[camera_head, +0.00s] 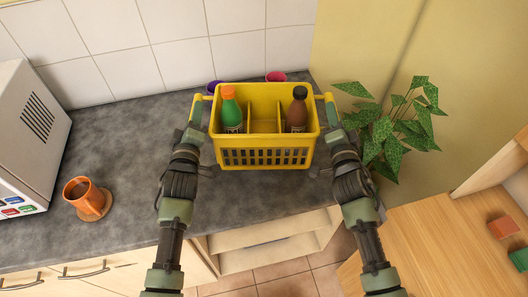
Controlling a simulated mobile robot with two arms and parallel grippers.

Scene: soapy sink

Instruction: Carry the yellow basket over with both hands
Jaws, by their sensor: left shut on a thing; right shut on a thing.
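The yellow basket (264,157) is in the middle of the head view, upright, over the grey counter. It has a slotted front and inner dividers. A green bottle with an orange cap (231,112) stands in its left part, and a brown bottle with a dark cap (297,112) in its right part. My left gripper (197,112) is shut on the basket's left handle. My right gripper (331,112) is shut on its right handle. The fingertips are small and partly hidden by my wrists. I cannot tell whether the basket's underside touches the counter.
Purple (214,86) and pink (276,76) cups show behind the basket. A leafy plant (395,130) is close at the right. A wooden surface (440,245) holds coloured blocks.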

